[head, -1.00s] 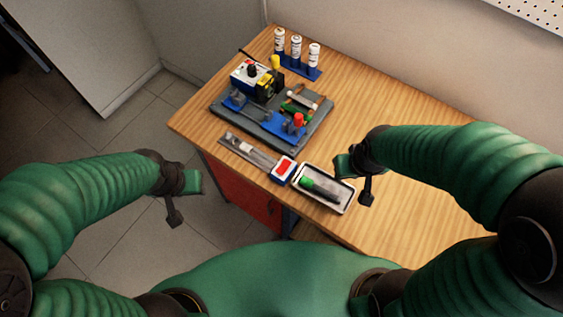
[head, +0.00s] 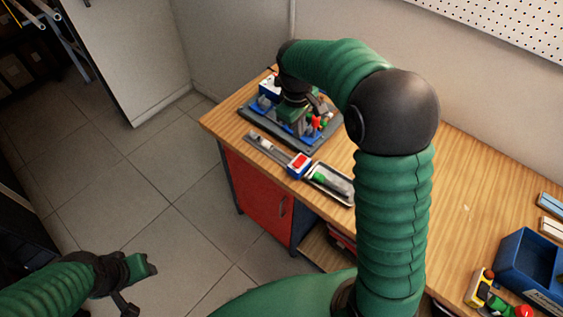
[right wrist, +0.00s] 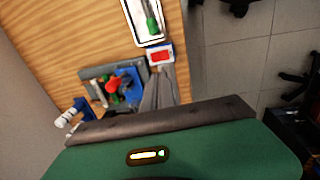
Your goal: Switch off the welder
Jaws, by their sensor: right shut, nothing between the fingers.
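The welder, a box with a white and blue casing (head: 268,89), stands on the grey board (head: 247,118) at the far left of the bench. Most of it is hidden behind my right gripper (head: 300,118), which is shut and empty, low over the board. I cannot tell whether it touches the welder, and its switch is not visible. In the right wrist view the board (right wrist: 97,72) shows left of centre with a red knob (right wrist: 113,85) and blue parts; the welder's casing is not clear there. My left gripper (head: 140,268) hangs over the floor, away from the bench; its jaws are unclear.
A grey strip tray (head: 262,143), a red-and-white box (head: 299,165) and a white tray (head: 345,197) holding a green-and-black tool line the bench's front edge. A blue bin (head: 522,262) is at the right. The bench's right half (head: 470,190) has free room.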

